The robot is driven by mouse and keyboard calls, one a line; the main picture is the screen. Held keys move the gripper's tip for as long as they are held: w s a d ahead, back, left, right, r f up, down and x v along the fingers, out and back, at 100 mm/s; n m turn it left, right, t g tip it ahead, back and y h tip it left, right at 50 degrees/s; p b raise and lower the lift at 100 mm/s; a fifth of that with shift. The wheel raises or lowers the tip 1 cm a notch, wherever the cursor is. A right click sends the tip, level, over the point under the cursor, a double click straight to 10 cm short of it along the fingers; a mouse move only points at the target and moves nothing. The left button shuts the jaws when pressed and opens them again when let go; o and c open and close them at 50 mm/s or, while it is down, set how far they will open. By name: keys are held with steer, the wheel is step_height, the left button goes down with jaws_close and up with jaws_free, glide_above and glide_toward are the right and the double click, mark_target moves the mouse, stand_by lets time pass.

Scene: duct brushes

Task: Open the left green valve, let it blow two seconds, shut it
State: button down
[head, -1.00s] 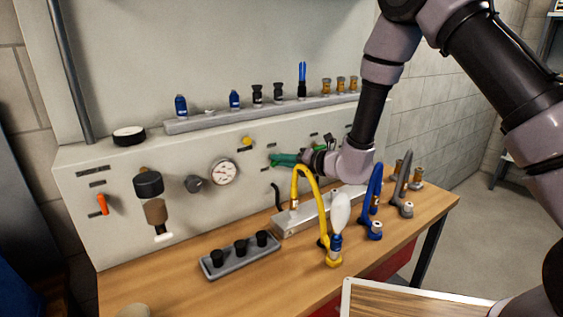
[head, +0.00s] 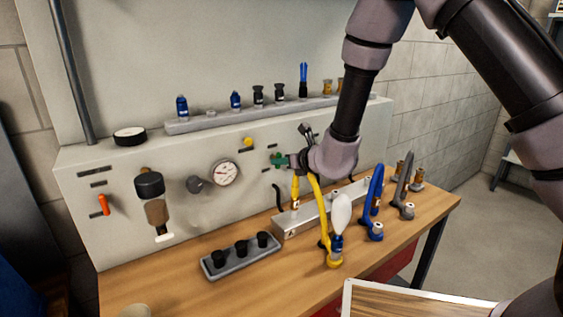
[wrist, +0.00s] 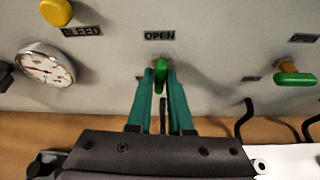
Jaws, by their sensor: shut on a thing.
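The left green valve (wrist: 159,76) shows in the wrist view as a green lever below a sign reading OPEN (wrist: 159,35). Its visible part runs up and down in that picture, in line with the sign. My gripper (wrist: 161,82) has two green fingers, shut on this lever from either side. In the head view my gripper (head: 279,160) is at the panel front, and the lever is hard to tell from the fingers. A second green valve (wrist: 295,79) with an orange hub is to the right, its handle lying across.
A gauge (head: 225,173) and yellow button (head: 247,143) are left of my gripper. A tray of black plugs (head: 218,268) sits on the bench.

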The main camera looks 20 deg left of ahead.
steer(key=shift+n+h, duration=0.3)
stand_by(0.5)
steer(key=c, duration=0.9)
jaws_free()
steer(key=shift+o, duration=0.2)
steer(key=v, duration=1.1)
steer(key=shift+f, duration=0.2)
